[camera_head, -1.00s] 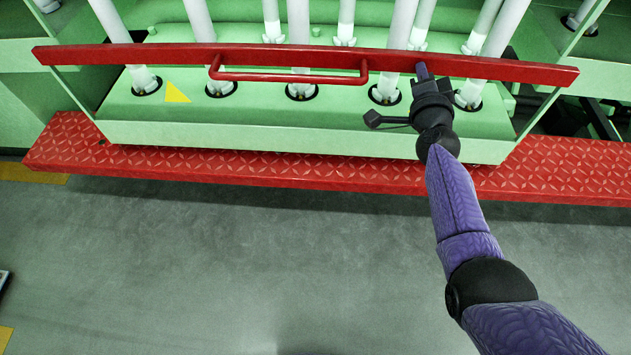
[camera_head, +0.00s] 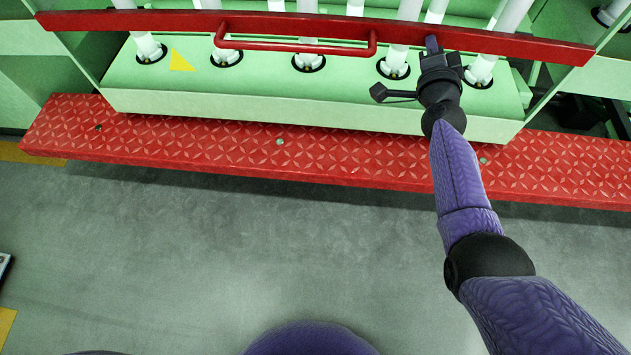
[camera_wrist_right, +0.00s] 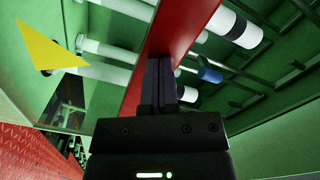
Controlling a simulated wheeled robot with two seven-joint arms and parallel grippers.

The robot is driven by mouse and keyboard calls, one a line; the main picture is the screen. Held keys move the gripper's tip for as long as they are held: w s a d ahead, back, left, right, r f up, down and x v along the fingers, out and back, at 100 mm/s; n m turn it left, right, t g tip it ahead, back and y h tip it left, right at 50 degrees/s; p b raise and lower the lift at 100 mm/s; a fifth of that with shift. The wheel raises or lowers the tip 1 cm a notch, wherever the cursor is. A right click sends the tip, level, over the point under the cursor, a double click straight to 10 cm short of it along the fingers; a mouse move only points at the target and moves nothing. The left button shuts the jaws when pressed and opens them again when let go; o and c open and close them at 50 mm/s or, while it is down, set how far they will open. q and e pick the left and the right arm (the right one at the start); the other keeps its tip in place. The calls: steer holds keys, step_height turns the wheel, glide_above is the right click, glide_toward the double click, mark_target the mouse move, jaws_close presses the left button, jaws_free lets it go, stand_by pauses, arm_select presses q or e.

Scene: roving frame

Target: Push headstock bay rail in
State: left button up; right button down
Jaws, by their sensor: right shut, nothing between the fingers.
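The red headstock bay rail (camera_head: 150,20) runs across the top of the head view, with a red bar handle (camera_head: 300,47) on its front left of my gripper. My right gripper (camera_head: 432,46) is shut and empty, its fingertips at the rail's front face, right of the handle. In the right wrist view the shut fingers (camera_wrist_right: 158,82) point at the red rail (camera_wrist_right: 180,30) and overlap it; whether they touch it I cannot tell. My left gripper is out of view.
Behind the rail stand several white spindles (camera_head: 148,45) on a green machine bed (camera_head: 290,100) with a yellow triangle sign (camera_head: 181,61). A red tread-plate step (camera_head: 220,145) runs along the front. The grey floor (camera_head: 220,250) before it is clear.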

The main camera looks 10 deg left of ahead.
arm_select(q)
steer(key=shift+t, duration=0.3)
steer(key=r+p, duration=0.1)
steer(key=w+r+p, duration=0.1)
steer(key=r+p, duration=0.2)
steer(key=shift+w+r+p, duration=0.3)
steer(key=shift+p, duration=0.05)
arm_select(e)
steer(key=s, duration=0.7)
steer(key=shift+s, duration=0.15)
